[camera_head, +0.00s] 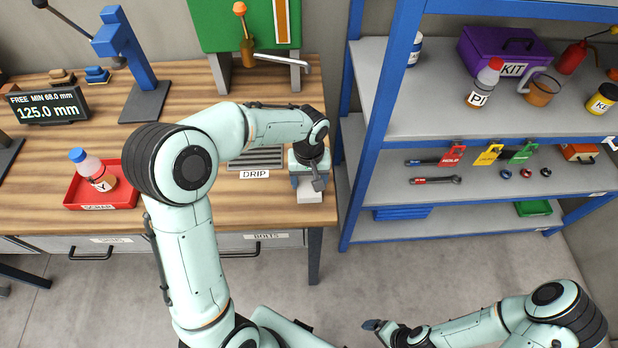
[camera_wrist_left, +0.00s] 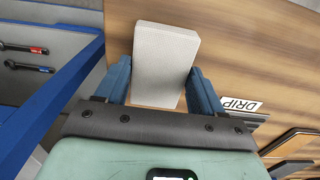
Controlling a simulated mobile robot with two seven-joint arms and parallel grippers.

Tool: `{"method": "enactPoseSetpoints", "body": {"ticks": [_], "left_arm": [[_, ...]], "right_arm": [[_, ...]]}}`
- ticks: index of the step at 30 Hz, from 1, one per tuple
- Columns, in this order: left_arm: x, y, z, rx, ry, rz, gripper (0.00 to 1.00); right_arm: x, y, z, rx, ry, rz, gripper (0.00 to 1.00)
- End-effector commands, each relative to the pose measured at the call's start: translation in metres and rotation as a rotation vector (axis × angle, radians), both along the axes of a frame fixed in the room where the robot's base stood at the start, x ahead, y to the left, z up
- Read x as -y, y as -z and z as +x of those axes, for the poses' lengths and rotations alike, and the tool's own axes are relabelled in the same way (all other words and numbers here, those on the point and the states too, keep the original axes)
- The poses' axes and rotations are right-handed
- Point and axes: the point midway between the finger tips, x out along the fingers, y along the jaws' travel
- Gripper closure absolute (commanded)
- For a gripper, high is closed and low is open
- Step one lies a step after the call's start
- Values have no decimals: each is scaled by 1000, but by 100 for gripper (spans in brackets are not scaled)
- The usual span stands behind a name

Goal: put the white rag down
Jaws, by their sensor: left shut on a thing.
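The white rag (camera_wrist_left: 163,55) is a pale, folded block between the two blue fingers in the left wrist view. It also shows in the head view (camera_head: 310,196) below my left gripper, near the right edge of the wooden workbench (camera_head: 215,222). My left gripper (camera_head: 309,184) is shut on the rag. I cannot tell whether the rag touches the bench top. My right gripper (camera_head: 385,332) is low at the bottom right of the head view, away from the bench; whether its fingers are open or shut is unclear.
The DRIP label (camera_head: 254,174) and a slotted drip grate (camera_head: 256,157) lie just left of the gripper. A red tray (camera_head: 122,196) with a bottle stands farther left. A blue-framed shelf (camera_head: 378,100) rises to the right. Bare bench lies around the DRIP label's front.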

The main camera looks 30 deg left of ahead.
Motion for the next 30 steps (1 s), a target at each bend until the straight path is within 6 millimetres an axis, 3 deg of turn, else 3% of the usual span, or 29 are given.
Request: {"method": "enactPoseSetpoints", "body": {"ticks": [3, 4, 6, 18, 30], "left_arm": [[0, 5, -1, -1, 0, -1, 66], [0, 4, 0, -1, 0, -1, 25], [0, 4, 0, 0, 0, 0, 6], [0, -6, 1, 4, 0, 0, 6], [0, -87, 2, 7, 1, 1, 6]], "right_arm": [[0, 4, -3, -3, 0, 0, 6], [0, 3, -3, -3, 0, 0, 6], [0, 3, -3, -3, 0, 0, 6], [0, -2, 1, 1, 0, 0, 6], [0, -11, 11, 12, 0, 0, 6]]}}
